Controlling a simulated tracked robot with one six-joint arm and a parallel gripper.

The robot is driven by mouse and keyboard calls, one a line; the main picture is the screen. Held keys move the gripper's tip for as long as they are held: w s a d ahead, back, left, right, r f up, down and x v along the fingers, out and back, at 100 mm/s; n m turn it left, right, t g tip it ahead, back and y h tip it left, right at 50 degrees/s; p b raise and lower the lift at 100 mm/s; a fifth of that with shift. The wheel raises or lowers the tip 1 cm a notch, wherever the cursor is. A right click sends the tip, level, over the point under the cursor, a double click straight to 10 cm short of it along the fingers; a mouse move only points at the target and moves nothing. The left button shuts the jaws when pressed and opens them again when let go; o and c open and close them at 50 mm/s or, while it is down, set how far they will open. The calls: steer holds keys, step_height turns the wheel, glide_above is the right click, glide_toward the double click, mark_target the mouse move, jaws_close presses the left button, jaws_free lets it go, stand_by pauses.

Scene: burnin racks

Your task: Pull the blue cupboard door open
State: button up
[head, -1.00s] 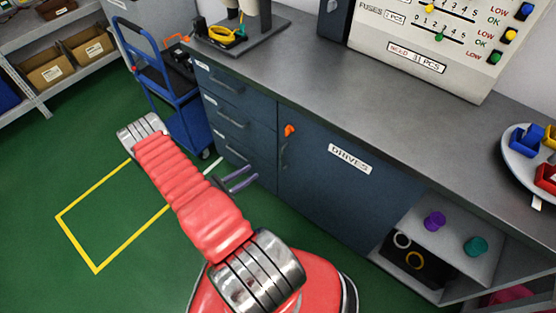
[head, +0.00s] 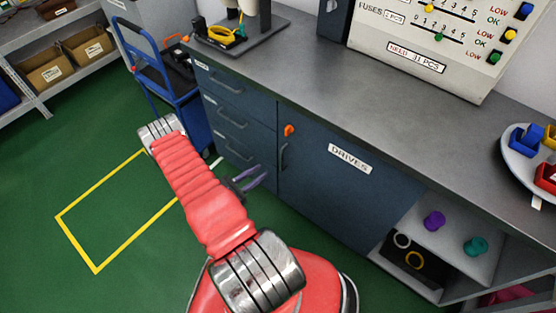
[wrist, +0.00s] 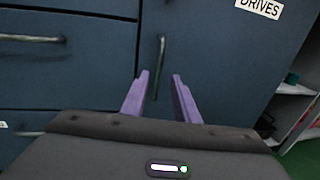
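The blue cupboard door (head: 335,195) is closed in the bench front and bears a white DRIVES label (head: 350,158). Its upright bar handle (head: 284,156) is near its left edge, below an orange latch (head: 289,130). In the wrist view the handle (wrist: 161,66) stands ahead, between the lines of the two purple fingers. My gripper (head: 256,178) is open and empty, to the left of the handle and lower in the head view. In the wrist view my gripper (wrist: 161,84) has its fingertips spread at the handle's lower part; whether they reach around it I cannot tell.
Drawers (head: 233,120) with bar handles are left of the door. A blue trolley (head: 168,85) stands beyond them. An open shelf (head: 455,240) with purple and teal knobs is right of the door. The green floor is clear inside the yellow outline (head: 100,270).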

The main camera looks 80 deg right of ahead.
steer(key=x, duration=1)
steer(key=shift+d, duration=0.3)
steer(key=shift+s, duration=0.15)
steer(key=shift+c, duration=0.3)
jaws_close()
